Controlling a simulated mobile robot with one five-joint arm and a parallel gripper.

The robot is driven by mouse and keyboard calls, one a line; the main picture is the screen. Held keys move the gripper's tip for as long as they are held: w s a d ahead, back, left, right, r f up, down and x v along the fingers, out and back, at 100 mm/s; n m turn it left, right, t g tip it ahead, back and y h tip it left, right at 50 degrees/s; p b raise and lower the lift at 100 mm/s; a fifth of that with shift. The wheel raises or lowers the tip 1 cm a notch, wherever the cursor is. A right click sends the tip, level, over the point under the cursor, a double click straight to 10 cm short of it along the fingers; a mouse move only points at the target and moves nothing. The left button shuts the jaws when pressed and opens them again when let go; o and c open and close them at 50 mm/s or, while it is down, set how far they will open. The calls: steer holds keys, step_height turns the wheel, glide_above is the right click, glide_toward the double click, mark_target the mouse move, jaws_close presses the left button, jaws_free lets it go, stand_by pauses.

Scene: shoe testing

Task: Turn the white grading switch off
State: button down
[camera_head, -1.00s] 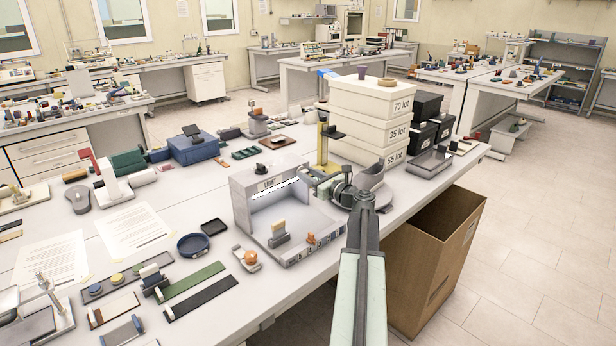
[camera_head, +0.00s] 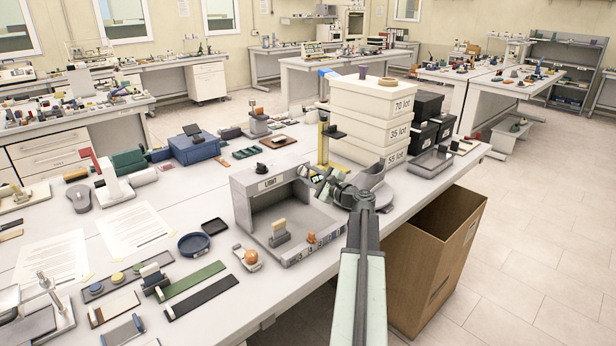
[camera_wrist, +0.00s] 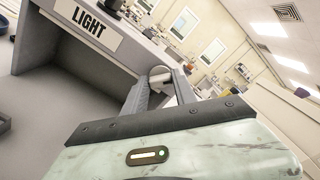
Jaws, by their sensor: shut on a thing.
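The grey grading box (camera_head: 243,208) with a LIGHT label (camera_head: 270,183) stands near the front edge of the table, and its inside is unlit. In the wrist view the label (camera_wrist: 88,24) and the dark box wall (camera_wrist: 85,62) are close by on the left. The white switch (camera_wrist: 160,73) shows as a small rounded knob at the box's right side. My gripper (camera_wrist: 161,82) has its fingers on either side of the switch and is shut on it. In the head view my gripper (camera_head: 316,178) is at the box's upper right corner, mostly covering the switch.
A stack of white lot boxes (camera_head: 367,122) and a yellow-posted stand (camera_head: 323,140) are close behind my gripper. A grey round-based device sits beside my arm. An open cardboard box (camera_head: 425,265) stands on the floor at the right. Small samples lie left of the grading box.

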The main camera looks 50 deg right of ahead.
steer(key=n, duration=0.4)
steer(key=shift+w, duration=0.1)
steer(key=shift+n, duration=1.8)
steer(key=c, duration=1)
jaws_free()
steer(key=shift+f, duration=0.1)
steer(key=s, duration=0.7)
steer(key=shift+s+a, duration=0.35)
steer(key=shift+s, duration=0.05)
